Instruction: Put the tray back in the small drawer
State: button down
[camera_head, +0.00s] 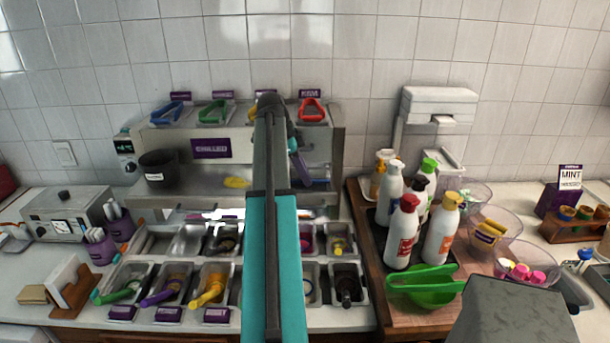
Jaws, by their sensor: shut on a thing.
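My teal and grey arm reaches up the middle of the view to the metal shelf unit marked "CHILLED" (211,147). My gripper (299,160) is at the arm's far end, in front of the unit's right half. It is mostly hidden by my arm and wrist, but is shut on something. A small blue-purple piece shows just below the wrist; I cannot tell what it is or whether it belongs to a held tray. I cannot pick out the small drawer; the arm covers the middle of the unit and counter.
Metal bins with coloured-handled scoops (209,288) fill the counter before the unit. A dark pot (160,170) stands on the unit's left shelf. Bottles (404,232), a green bowl (425,286) and clear bowls crowd the wooden board at right. A toaster-like box (68,213) stands left.

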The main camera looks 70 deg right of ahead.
jog(key=c, duration=1.8)
grip_release()
jog(key=shift+f, duration=0.1)
jog(key=shift+p+v, duration=0.6)
jog(key=shift+v, duration=5.5)
